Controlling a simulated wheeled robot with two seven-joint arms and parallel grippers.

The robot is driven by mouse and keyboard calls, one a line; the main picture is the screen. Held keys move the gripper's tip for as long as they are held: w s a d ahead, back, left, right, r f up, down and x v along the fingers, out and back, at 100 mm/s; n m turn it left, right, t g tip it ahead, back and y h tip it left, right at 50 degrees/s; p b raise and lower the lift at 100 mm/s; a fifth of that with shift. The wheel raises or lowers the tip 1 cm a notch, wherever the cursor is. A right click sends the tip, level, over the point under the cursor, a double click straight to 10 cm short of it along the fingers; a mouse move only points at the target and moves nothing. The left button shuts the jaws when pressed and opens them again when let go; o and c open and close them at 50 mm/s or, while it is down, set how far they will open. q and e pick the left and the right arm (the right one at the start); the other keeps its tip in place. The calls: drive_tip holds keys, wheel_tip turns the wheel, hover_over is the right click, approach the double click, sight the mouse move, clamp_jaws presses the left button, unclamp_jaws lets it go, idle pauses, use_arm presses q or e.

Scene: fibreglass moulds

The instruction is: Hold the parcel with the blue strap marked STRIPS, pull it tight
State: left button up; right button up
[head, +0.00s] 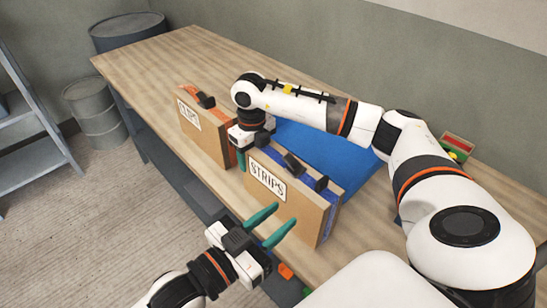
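The parcel marked STRIPS (290,204) is a brown cardboard box standing upright near the table's front edge. Its blue strap (334,208) shows at the right side, and dark buckle pieces sit on its top. My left gripper (286,213) is in front of the parcel's lower face, with its two teal fingers apart and nothing between them; whether they touch the face I cannot tell. My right gripper (240,160) points down at the parcel's left end, in the gap beside the other parcel. Only one of its fingers shows clearly; the rest is hidden.
A similar parcel with an orange strap (204,128) stands to the left, its label hard to read. A blue mat (318,146) lies behind the STRIPS parcel. A small red-and-green box (457,146) is at the back right. The table's far left (150,60) is clear.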

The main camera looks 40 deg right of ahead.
drive_tip(key=shift+s+a+f, duration=0.1)
drive_tip(key=shift+s+f, duration=0.05)
drive_tip(key=shift+f, duration=0.2)
drive_tip(key=o, duration=1.5)
drive_tip(key=shift+c, duration=0.2)
drive_tip(key=shift+r, duration=0.1)
wheel_tip(320, 180, up, 12)
drive_tip(key=shift+r, duration=0.1)
